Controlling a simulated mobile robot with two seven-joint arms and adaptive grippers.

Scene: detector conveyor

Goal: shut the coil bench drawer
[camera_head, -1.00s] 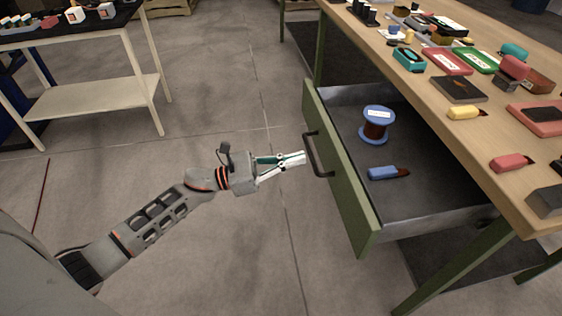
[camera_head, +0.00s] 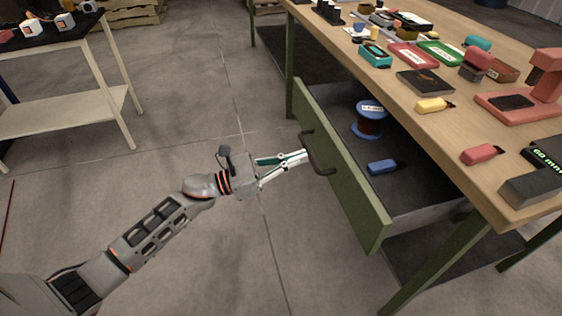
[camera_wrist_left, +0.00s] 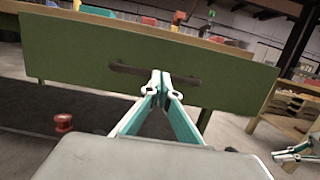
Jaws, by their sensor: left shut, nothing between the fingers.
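The coil bench drawer (camera_head: 345,195) has a green front with a dark bar handle (camera_head: 318,154) and stands partly open under the wooden bench top (camera_head: 440,95). Inside it are a blue spool with dark winding (camera_head: 369,120) and a blue marker-like item (camera_head: 382,167). My left gripper (camera_head: 304,156) is shut and empty, its tips at the handle. In the left wrist view the fingertips (camera_wrist_left: 160,78) overlap the handle (camera_wrist_left: 150,73) in front of the green drawer front (camera_wrist_left: 80,60); I cannot tell whether they touch.
The bench top carries trays, a yellow marker (camera_head: 433,105), a red marker (camera_head: 482,154) and other items. A pale shelf cart (camera_head: 60,110) stands at the left. The floor between cart and bench is clear.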

